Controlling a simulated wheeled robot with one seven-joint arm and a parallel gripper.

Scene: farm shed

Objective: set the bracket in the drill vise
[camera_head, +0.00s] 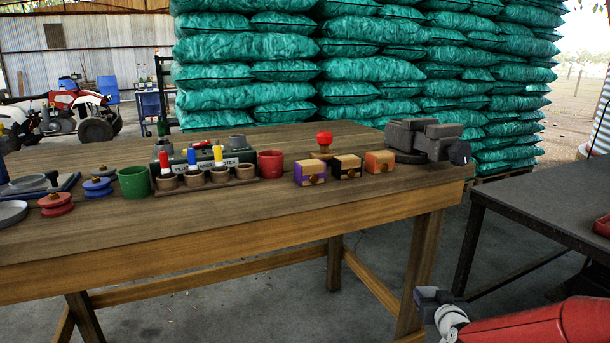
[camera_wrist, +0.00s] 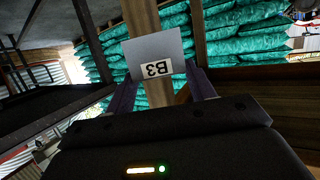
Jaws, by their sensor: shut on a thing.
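The bracket (camera_wrist: 155,52) shows in the wrist view as a flat grey plate with a white label reading B3. My gripper (camera_wrist: 160,88) is shut on it, with a dark finger at each side. The drill vise (camera_head: 425,138), a dark grey block with heavy jaws, sits at the back right end of the wooden table in the head view. The vise cannot be made out in the wrist view, where the bracket appears in front of a wooden post and green sacks, away from the vise.
The wooden table (camera_head: 250,220) also holds three small blocks (camera_head: 347,166), a red-knobbed item (camera_head: 324,141), a red cup (camera_head: 270,163), a green cup (camera_head: 133,182) and a row of small pots (camera_head: 194,177). A dark table (camera_head: 545,205) stands at right, with a floor gap between.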

